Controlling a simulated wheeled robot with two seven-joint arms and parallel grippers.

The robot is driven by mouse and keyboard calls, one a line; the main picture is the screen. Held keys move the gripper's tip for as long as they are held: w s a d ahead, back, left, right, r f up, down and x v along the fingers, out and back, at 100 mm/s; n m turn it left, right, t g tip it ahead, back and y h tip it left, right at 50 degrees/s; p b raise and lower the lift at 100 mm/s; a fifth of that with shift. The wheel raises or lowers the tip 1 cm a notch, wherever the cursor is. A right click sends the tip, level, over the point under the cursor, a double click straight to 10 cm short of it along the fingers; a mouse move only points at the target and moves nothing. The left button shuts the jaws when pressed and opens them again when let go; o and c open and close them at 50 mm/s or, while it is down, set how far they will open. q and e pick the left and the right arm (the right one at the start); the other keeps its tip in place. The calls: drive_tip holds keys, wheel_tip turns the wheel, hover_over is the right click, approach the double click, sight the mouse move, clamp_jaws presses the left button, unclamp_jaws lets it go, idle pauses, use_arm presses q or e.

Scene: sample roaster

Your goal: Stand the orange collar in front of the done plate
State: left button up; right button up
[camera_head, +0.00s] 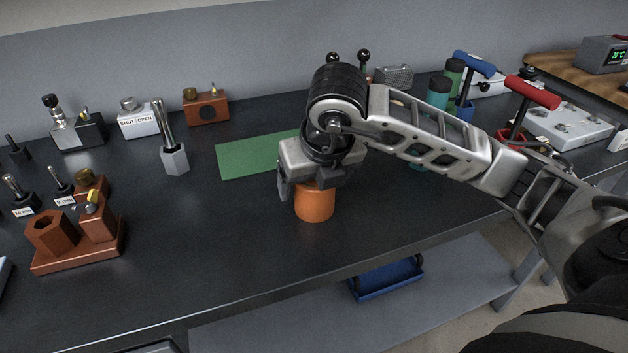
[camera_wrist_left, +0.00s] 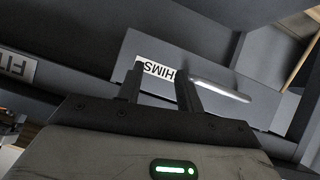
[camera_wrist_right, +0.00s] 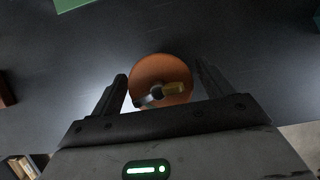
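The orange collar (camera_head: 314,204) stands upright on the dark bench, right under my right gripper (camera_head: 308,184). In the right wrist view the collar (camera_wrist_right: 160,72) shows as a round orange top with a brass and grey fitting on it, between the two fingers. The right fingers are apart, with a gap visible at least on the right side. The green plate (camera_head: 250,156) lies flat behind the collar, partly hidden by my right arm; no label shows on it. My left gripper (camera_wrist_left: 160,78) is open and empty in its wrist view, outside the head view.
A copper-brown fixture (camera_head: 78,252) and a grey hex holder (camera_head: 174,160) stand to the left. Red-handled (camera_head: 530,92) and blue-handled (camera_head: 474,64) tools stand at the right. The bench front is clear. A drawer labelled SHIMS (camera_wrist_left: 215,85) faces my left gripper.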

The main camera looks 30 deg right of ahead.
drive_tip(key=shift+r, duration=0.2)
use_arm(q)
drive_tip(key=p, duration=0.1)
drive_tip(key=r+p, duration=0.1)
drive_tip(key=p, duration=0.1)
drive_tip(key=shift+w+a, duration=0.1)
drive_tip(key=shift+a, duration=0.1)
use_arm(e)
drive_tip(key=v, duration=1.1)
drive_tip(key=shift+s+r, duration=0.2)
drive_tip(key=shift+r, duration=0.2)
